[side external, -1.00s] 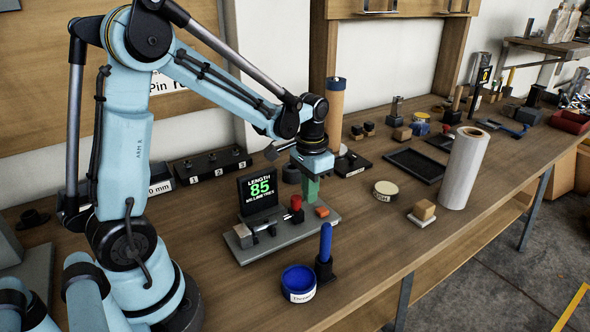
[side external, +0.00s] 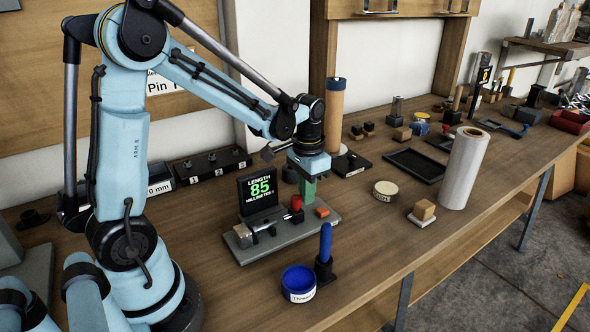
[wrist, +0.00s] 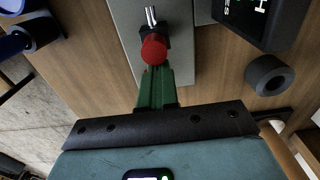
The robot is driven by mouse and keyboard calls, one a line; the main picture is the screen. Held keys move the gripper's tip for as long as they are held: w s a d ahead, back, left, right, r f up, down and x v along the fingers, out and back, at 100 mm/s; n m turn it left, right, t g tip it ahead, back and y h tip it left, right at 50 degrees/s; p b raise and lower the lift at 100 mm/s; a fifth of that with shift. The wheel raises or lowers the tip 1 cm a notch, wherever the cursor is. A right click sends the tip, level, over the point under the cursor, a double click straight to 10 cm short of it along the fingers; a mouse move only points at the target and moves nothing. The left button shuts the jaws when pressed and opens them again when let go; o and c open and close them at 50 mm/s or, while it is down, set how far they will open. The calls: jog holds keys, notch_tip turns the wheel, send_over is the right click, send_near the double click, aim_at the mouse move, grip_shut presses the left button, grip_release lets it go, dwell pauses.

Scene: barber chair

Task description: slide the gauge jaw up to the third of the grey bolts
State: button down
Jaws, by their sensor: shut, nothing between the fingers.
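The length gauge has a grey base (side external: 285,240) and a black display (side external: 261,192) that reads 85 millimetres. A small grey bolt (side external: 265,229) lies along the base at its left part. A red knob (side external: 296,203) stands on a dark piece that seems to be the gauge jaw, right of the bolt; the knob also shows in the wrist view (wrist: 153,50), with metal (wrist: 150,16) beyond it. My gripper (side external: 308,192) is shut and empty, its green fingers pointing down beside the knob. In the wrist view the fingertips (wrist: 155,88) border the knob; contact cannot be told.
A black rack (side external: 210,165) marked 1, 2, 3 stands behind the gauge. An orange block (side external: 321,212) sits at the base's right end. A blue tub (side external: 298,282) and an upright blue handle (side external: 325,248) stand in front. A dark ring (wrist: 268,75) lies near the display.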

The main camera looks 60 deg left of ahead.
jog(key=shift+s, duration=1.45)
dwell(0.3)
jog(key=shift+w, duration=0.65)
notch_tip(320, 180, up, 8)
dwell(0.7)
